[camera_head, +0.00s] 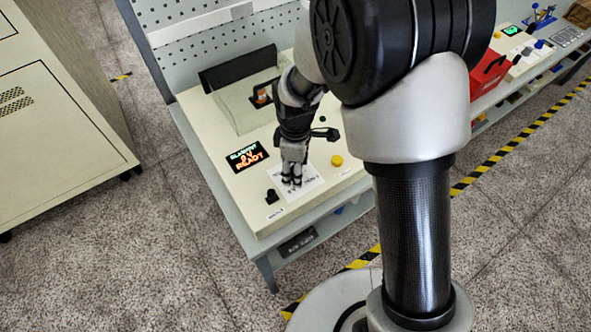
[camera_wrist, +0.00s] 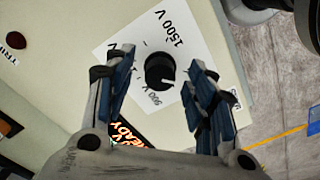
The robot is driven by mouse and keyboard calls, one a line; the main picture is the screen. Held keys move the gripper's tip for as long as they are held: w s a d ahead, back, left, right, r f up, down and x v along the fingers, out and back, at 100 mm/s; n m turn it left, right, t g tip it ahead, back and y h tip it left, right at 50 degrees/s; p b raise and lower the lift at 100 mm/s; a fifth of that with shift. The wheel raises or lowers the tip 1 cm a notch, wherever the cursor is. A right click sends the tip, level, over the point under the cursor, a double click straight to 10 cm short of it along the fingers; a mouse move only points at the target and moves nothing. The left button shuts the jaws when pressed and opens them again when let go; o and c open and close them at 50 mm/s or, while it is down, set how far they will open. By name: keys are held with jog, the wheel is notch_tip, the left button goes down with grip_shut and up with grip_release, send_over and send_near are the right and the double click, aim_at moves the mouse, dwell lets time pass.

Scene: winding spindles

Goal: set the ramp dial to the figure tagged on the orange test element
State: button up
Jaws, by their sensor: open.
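The ramp dial (camera_wrist: 160,70) is a round black knob on a white printed plate (camera_wrist: 118,40). Its white pointer mark lies on the side near the figure that looks like 900 V; a 1500 V figure stands on the opposite side. My gripper (camera_wrist: 163,78) is open, with one blue-padded finger on either side of the dial; I cannot tell whether either touches it. In the head view my gripper (camera_head: 291,178) hangs over the plate and hides the dial. An orange element (camera_head: 262,95) sits under the clear cover at the bench's back; its tag is not readable.
A dark display (camera_head: 247,156) with green and orange text reading READY lies left of my gripper. A clear cover (camera_head: 235,108) stands behind. A red box (camera_head: 487,75) is farther right.

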jog(key=shift+f, duration=0.35)
jog(key=shift+c, duration=0.2)
jog(key=c, duration=1.1)
jog(key=shift+o, duration=0.2)
